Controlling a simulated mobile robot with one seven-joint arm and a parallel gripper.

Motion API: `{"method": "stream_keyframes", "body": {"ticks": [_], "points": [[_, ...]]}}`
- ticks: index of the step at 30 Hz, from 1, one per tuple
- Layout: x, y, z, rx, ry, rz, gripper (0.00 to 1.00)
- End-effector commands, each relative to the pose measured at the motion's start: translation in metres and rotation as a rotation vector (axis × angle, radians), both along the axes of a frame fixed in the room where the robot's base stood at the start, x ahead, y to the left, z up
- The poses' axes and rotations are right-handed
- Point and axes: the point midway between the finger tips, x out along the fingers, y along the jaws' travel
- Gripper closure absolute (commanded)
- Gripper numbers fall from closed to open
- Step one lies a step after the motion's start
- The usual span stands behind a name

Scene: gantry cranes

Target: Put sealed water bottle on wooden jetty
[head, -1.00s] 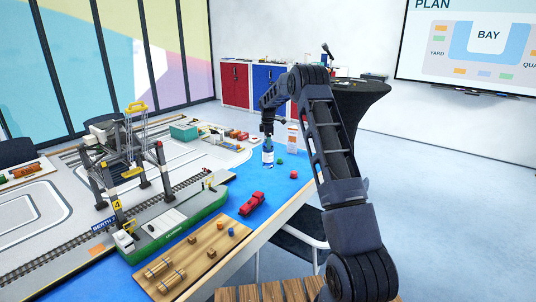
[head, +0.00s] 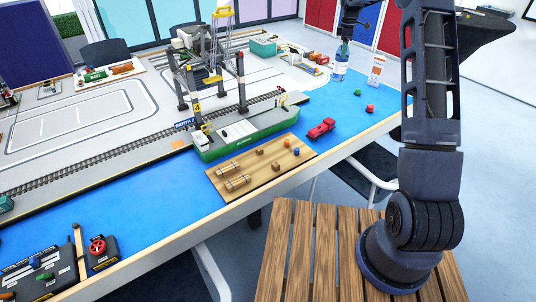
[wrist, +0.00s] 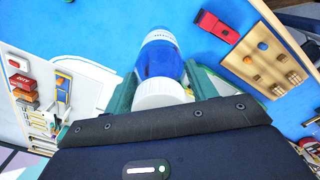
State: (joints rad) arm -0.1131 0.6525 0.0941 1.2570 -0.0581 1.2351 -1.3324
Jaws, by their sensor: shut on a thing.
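The sealed water bottle (head: 341,66) is blue with a white label and a white cap. My gripper (head: 345,42) is shut on it near the cap, at the far right of the table. In the wrist view the bottle (wrist: 160,60) sits between the two green fingers, cap towards me. The head view does not clearly show whether its base touches the blue surface. The wooden jetty (head: 258,168) is a flat board at the table's near edge, left of the bottle. It bears bundled logs, small brown blocks, an orange barrel and a blue one.
A green ship (head: 245,132) lies behind the jetty, under a gantry crane (head: 205,65). A white-orange carton (head: 376,70) stands right of the bottle. Small green and red pieces lie nearby.

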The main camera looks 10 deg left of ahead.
Motion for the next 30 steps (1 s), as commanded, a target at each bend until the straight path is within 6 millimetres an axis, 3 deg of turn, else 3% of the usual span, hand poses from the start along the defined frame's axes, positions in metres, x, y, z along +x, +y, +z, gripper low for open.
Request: {"method": "stream_keyframes", "body": {"ticks": [1, 6, 15, 24, 30], "points": [[-0.013, 0.019, 0.005, 0.001, -0.002, 0.008, 1.0], [-0.06, 0.074, 0.01, 0.003, -0.001, 0.013, 1.0], [-0.156, 0.156, 0.016, 0.004, -0.001, 0.022, 1.0], [-0.267, 0.215, 0.016, 0.002, -0.001, 0.032, 1.0], [-0.336, 0.235, 0.013, 0.0, -0.002, 0.033, 1.0]]}}
